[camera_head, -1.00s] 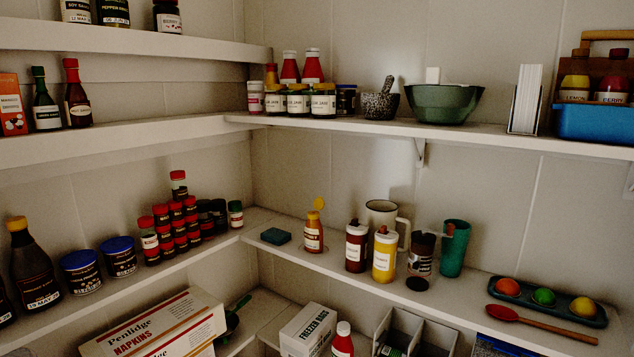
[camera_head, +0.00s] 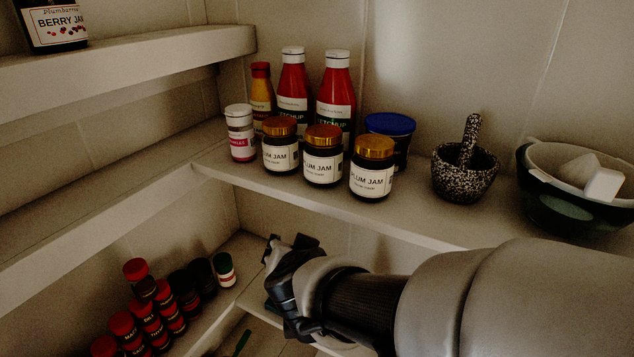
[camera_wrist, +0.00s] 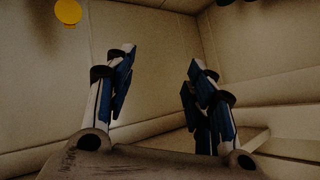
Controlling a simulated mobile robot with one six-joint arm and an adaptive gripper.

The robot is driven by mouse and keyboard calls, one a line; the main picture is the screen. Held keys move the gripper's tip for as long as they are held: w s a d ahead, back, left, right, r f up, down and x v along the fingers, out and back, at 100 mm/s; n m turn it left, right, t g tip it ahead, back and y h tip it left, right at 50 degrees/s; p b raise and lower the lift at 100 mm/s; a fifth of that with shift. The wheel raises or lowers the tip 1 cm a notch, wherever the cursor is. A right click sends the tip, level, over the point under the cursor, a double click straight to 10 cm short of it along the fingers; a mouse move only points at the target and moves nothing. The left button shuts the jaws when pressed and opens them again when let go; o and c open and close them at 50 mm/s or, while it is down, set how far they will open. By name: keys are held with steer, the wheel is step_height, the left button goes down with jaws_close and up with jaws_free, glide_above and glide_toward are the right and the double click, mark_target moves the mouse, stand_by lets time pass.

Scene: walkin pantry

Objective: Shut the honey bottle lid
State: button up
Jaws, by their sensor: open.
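The honey bottle is not visible in the head view now, where my arm covers part of the lower shelf. In the wrist view a round yellow disc (camera_wrist: 68,12) shows at the upper left; it looks like the bottle's raised lid, and the bottle's body does not show. My gripper (camera_wrist: 160,62) is open and empty, its two fingers wide apart, with the disc up and left of the left finger. In the head view my gripper (camera_head: 283,243) is near the corner, below the upper shelf.
The upper shelf (camera_head: 330,205) is above my gripper, with several plum jam jars (camera_head: 323,156), ketchup bottles (camera_head: 293,90), a mortar (camera_head: 464,172) and a green bowl (camera_head: 570,195). Stacked red-capped spice jars (camera_head: 145,315) stand on the lower left shelf.

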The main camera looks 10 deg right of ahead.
steer(key=s+d+m+g+h+p, duration=0.3)
steer(key=s+d+g+h+p, duration=0.1)
steer(key=d+h+p, duration=0.2)
steer(key=b+x, duration=0.1)
steer(key=x, duration=0.4)
steer(key=b+x, duration=0.2)
steer(key=x, duration=0.4)
steer(key=b+x, duration=0.1)
steer(key=x, duration=0.4)
steer(key=shift+w+a+f+b, duration=0.1)
steer(key=shift+w+f+b, duration=0.1)
steer(key=shift+w+b, duration=0.3)
steer(key=shift+c, duration=0.6)
steer(key=c, duration=1)
